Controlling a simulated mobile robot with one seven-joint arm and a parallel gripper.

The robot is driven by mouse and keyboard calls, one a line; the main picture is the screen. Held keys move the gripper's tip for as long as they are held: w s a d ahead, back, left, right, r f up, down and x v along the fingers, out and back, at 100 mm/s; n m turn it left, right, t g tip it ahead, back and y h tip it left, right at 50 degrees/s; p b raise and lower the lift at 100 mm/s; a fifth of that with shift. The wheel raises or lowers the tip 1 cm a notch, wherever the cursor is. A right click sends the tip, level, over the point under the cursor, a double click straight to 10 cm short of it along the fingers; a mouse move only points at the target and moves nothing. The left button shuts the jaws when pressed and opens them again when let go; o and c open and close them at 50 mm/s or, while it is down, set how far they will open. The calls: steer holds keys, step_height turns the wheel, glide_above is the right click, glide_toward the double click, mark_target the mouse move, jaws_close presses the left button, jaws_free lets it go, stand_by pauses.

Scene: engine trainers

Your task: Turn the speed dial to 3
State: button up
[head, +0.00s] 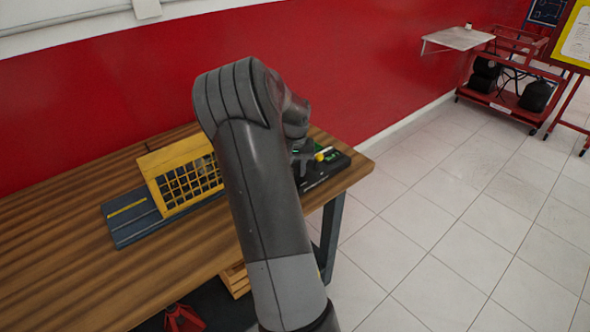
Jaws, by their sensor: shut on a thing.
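A dark, low trainer unit (340,163) lies at the right end of the wooden bench. Green patches and a small yellow part with a white end (325,154) show on its top. My gripper (303,160) is small and partly hidden behind my own arm, pointing down at the left part of this unit. It is shut on a part there, at the speed dial's likely place. The dial itself, its marks and its setting are hidden by my gripper and arm.
A yellow mesh guard (182,178) stands on a dark base plate (132,219) left of my arm. The bench top (60,270) is clear at front left. A red wall runs behind. A red cart (508,95) stands far right; the tiled floor between is free.

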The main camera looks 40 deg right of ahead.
steer(key=m, duration=1.4)
steer(key=shift+m, duration=0.4)
steer(key=m, duration=1.3)
steer(key=shift+m, duration=0.3)
steer(key=o, duration=1)
steer(key=shift+c, duration=0.2)
